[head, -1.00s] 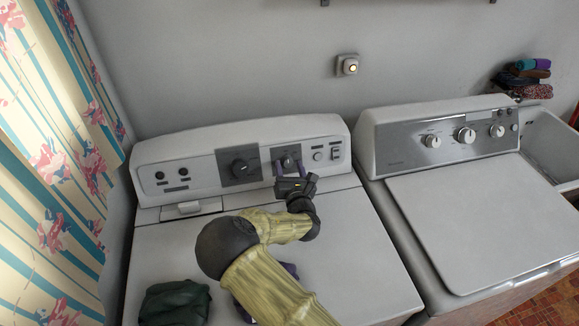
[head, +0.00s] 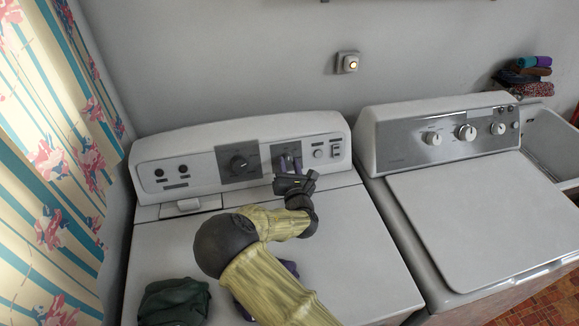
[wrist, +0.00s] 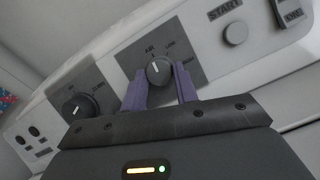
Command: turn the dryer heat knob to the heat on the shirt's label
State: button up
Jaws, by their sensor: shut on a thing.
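The small dark heat knob (wrist: 158,70) sits on a grey plate of the dryer panel (head: 200,178). Its white mark points up, near the lettering that looks like "AIR"; "LOW" and "HIGH" appear to be further right, small and blurred. My gripper (head: 291,163) has its purple fingers shut on the knob's two sides, also seen in the wrist view (wrist: 159,82). In the head view the fingers mostly hide the knob. A dark green cloth (head: 174,301) and a purple cloth (head: 290,267), partly behind my arm, lie on the dryer top. No shirt label is readable.
A larger dark knob (head: 240,165) is left of the heat knob, also in the wrist view (wrist: 80,108). A round start button (wrist: 234,33) is to the right. A washer (head: 480,210) stands at right, a patterned curtain (head: 50,150) at left.

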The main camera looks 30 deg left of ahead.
jog(key=m+h+b, duration=0.1)
jog(key=m, duration=0.1)
jog(key=m+h+b, duration=0.1)
jog(key=m+b, duration=0.1)
jog(key=m, duration=0.1)
jog(key=shift+s+a+m+t, duration=0.1)
jog(key=shift+a+m+t, duration=0.05)
jog(key=shift+m+t, duration=0.15)
jog(key=shift+a+r+m+h+b, duration=0.15)
jog(key=shift+m+h, duration=0.4)
jog(key=shift+m, duration=0.8)
jog(key=shift+d+m+h+b, duration=0.15)
jog(key=shift+m+h, duration=0.4)
jog(key=shift+m, duration=0.8)
jog(key=shift+a, duration=0.1)
jog(key=o, duration=1)
jog(key=shift+c, duration=0.2)
jog(key=shift+s, duration=0.15)
jog(key=b+v, duration=0.2)
jog(key=v, duration=1.5)
jog(key=shift+r, duration=0.15)
